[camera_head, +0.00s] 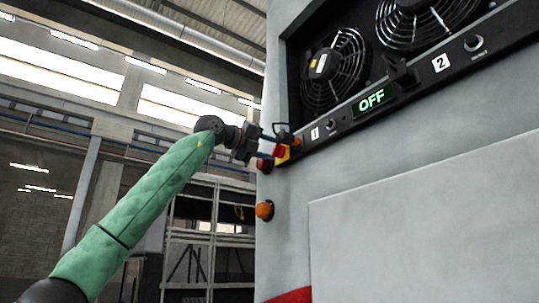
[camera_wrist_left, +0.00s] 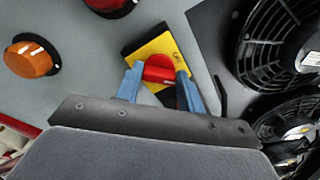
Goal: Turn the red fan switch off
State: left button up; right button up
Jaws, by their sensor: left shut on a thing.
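The red fan switch is a red rotary handle on a yellow plate, mounted on the grey cabinet's left part. In the left wrist view the red handle (camera_wrist_left: 158,70) lies between the two blue fingers of my left gripper (camera_wrist_left: 160,85), which is shut on it. The yellow plate (camera_wrist_left: 150,48) appears tilted in this view, with small lettering by the handle that I cannot read fully. In the head view my left gripper (camera_head: 272,143) reaches the switch (camera_head: 281,153) from the left and partly hides it. My right gripper is not in view.
A green display (camera_head: 371,99) reads OFF beneath two black fans (camera_head: 335,72). A black lever (camera_head: 401,72) sits beside it, and a small knob (camera_head: 473,43) near label 2. An orange lamp (camera_head: 264,210) and a red lamp (camera_head: 264,164) protrude near the switch. Open hall lies left.

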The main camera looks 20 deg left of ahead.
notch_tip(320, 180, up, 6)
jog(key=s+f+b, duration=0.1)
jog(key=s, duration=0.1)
pick_arm(q)
jog(key=shift+a+f+n+b, duration=0.1)
jog(key=shift+n+b, duration=1.35)
jog(key=shift+n, duration=0.8)
jog(key=shift+a+n+b, duration=0.1)
jog(key=shift+n+b, duration=1.35)
jog(key=shift+n, duration=0.8)
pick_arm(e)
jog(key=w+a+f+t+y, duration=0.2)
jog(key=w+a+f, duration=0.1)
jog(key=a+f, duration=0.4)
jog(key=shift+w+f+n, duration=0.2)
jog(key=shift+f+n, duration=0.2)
pick_arm(q)
jog(key=o, duration=1)
jog(key=shift+f, duration=0.1)
